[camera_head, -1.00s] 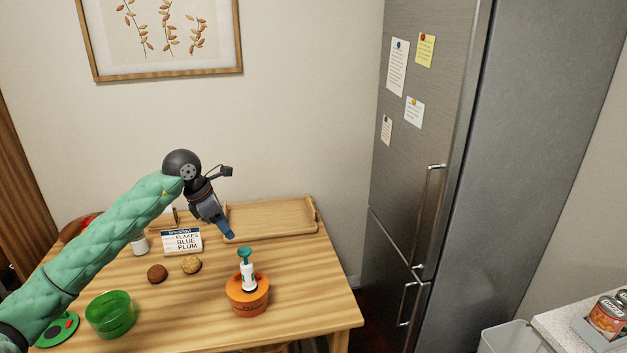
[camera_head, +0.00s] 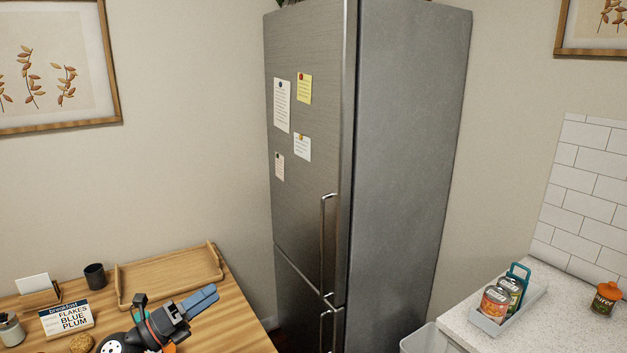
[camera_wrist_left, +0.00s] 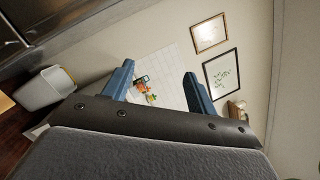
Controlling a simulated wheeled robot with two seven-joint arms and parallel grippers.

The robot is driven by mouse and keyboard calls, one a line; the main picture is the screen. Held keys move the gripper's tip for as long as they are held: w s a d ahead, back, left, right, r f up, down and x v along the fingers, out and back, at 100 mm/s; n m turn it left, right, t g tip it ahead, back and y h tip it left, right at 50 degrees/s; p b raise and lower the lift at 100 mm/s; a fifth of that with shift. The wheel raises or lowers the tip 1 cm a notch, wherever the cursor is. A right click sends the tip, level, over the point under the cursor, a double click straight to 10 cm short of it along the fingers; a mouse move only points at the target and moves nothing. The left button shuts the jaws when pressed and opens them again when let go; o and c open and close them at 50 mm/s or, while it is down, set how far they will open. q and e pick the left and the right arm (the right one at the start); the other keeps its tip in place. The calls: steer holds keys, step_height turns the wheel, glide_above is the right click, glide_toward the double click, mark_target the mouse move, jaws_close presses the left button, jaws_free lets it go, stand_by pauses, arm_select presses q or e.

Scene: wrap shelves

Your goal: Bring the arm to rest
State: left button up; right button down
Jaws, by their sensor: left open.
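My left gripper (camera_head: 200,302) is low in the head view, over the wooden table (camera_head: 240,335), just in front of the wooden tray (camera_head: 168,272). Its blue fingers point up and to the right. In the left wrist view its two fingers (camera_wrist_left: 160,88) stand apart with nothing between them but the distant wall and counter items. It is open and empty. Most of the left arm is below the picture edge. My right gripper does not show in either view.
A sign (camera_head: 66,318), a dark cup (camera_head: 94,276) and a cookie (camera_head: 81,344) are on the table. The grey fridge (camera_head: 400,160) stands behind. At right, a counter (camera_head: 560,300) holds a caddy with cans (camera_head: 495,300) and an orange-lidded jar (camera_head: 605,297). A bin (camera_head: 425,340) stands between.

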arm_select(q)
steer(key=s+a+f+n+t+y, duration=0.1)
steer(key=s+a+f+n+y, duration=0.3)
steer(key=f+n+y, duration=0.8)
steer(key=s+a+f+n+t+y, duration=0.15)
steer(key=s+f+n+y, duration=0.45)
steer(key=n, duration=1)
steer(key=s+d+f+n+g+h, duration=0.1)
steer(key=s+d+f+n+g, duration=0.25)
steer(key=s+f+g, duration=0.55)
steer(key=s+d+f+n+g+h, duration=0.1)
steer(key=s+d+f+n+g, duration=0.25)
steer(key=s, duration=0.85)
steer(key=s+d+f+m+g, duration=0.1)
steer(key=s+f, duration=0.1)
steer(key=f, duration=1.9)
steer(key=s+d+f+m, duration=0.1)
steer(key=s+d+f, duration=0.1)
steer(key=f, duration=1.9)
steer(key=shift+s+d+g, duration=0.3)
steer(key=shift+s+g, duration=0.1)
steer(key=shift+s, duration=0.2)
